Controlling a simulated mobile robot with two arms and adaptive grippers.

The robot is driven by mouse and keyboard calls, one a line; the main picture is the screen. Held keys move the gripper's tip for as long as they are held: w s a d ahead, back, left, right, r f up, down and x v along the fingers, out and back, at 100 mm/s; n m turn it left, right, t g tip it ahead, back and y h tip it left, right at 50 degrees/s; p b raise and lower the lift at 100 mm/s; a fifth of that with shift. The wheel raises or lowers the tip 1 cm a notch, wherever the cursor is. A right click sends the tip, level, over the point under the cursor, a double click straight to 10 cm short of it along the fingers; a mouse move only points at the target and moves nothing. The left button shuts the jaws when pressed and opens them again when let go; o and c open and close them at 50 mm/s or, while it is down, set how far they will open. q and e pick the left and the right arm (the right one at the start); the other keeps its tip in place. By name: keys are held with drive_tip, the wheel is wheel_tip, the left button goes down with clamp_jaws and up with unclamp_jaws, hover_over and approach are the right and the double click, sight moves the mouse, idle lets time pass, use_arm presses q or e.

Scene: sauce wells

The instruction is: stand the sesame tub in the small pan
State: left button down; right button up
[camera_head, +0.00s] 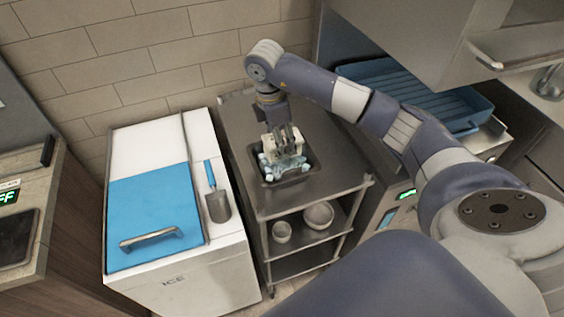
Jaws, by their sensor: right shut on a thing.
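My right gripper (284,140) points down over the steel cart. It is shut on a small whitish tub (268,143), which I take to be the sesame tub; the fingers hide part of it. Just below it is a small dark pan (291,180) on the cart top, with pale blue, ice-like pieces in it. The tub is above or within the pan's back part; I cannot tell whether it touches the contents. My left gripper is not in view.
The cart top (250,123) is bare around the pan; bowls (318,215) stand on its lower shelf. A white ice chest (225,245) with a blue lid and a scoop (217,203) is at left. A blue ribbed tray (440,100) lies behind my right arm.

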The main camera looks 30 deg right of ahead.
wheel_tip(320, 180, down, 7)
drive_tip(key=shift+r+p, duration=0.1)
drive_tip(key=shift+p, duration=0.75)
drive_tip(key=shift+f, duration=0.45)
drive_tip(key=shift+f, duration=0.15)
drive_tip(key=o, duration=1.3)
